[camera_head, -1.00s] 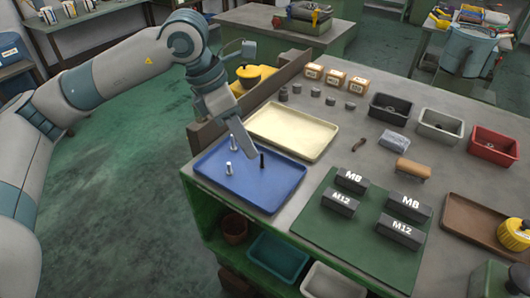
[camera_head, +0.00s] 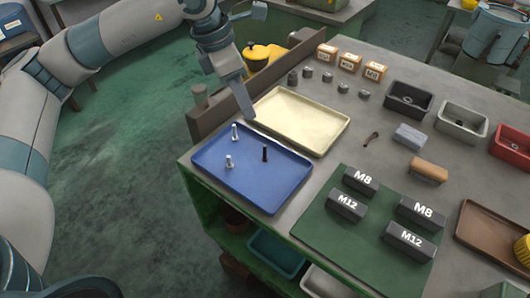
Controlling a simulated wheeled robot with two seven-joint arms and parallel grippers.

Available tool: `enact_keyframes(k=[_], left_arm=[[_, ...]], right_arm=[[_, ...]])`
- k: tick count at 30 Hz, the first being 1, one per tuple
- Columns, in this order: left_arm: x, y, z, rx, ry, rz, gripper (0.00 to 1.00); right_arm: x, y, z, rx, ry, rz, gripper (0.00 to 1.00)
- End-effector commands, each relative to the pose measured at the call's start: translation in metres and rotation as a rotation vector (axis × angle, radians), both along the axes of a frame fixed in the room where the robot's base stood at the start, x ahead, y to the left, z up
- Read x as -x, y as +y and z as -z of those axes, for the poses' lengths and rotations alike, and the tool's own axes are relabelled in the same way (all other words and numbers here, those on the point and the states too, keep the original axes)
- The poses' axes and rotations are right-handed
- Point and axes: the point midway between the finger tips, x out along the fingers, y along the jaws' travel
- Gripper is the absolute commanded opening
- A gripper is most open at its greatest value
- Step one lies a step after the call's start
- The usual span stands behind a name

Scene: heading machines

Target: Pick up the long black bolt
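The black bolt (camera_head: 264,154) stands upright in the blue tray (camera_head: 262,189), right of two silver bolts, one at the back (camera_head: 235,132) and one nearer (camera_head: 229,161). My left gripper (camera_head: 249,114) points down near the blue tray's far corner and the cream tray's left edge, behind and left of the black bolt and apart from it. Its fingers appear as one narrow grey shape from this side, so I cannot tell whether they are open, and no bolt shows in them. My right gripper is not in view.
The cream tray (camera_head: 302,112) lies behind the blue one. A brown board (camera_head: 219,110) stands along the table's left edge. M8 and M12 blocks stand on a green mat (camera_head: 327,220) at the right. Several bins and small boxes sit farther back.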

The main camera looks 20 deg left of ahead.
Motion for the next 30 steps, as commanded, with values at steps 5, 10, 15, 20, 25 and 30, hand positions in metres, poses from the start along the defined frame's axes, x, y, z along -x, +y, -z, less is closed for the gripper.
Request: enact_keyframes(k=[5,10,15,20,25,30], left_arm=[[-0.002,-0.003,0.013,0.000,0.005,0.001,0.29],[-0.005,-0.009,0.037,-0.001,0.005,0.001,0.29],[-0.010,-0.016,0.067,0.000,0.006,0.000,0.29],[-0.014,-0.022,0.093,0.000,0.005,0.002,0.29],[-0.018,-0.026,0.111,0.001,0.002,0.001,0.29],[-0.019,-0.026,0.117,0.000,0.002,0.001,0.29]], right_arm=[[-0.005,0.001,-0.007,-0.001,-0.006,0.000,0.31],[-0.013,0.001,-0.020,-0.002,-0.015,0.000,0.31],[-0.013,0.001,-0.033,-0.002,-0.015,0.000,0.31],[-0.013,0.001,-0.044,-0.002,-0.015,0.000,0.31],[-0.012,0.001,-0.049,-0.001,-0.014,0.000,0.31],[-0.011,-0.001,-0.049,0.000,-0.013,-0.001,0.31]])
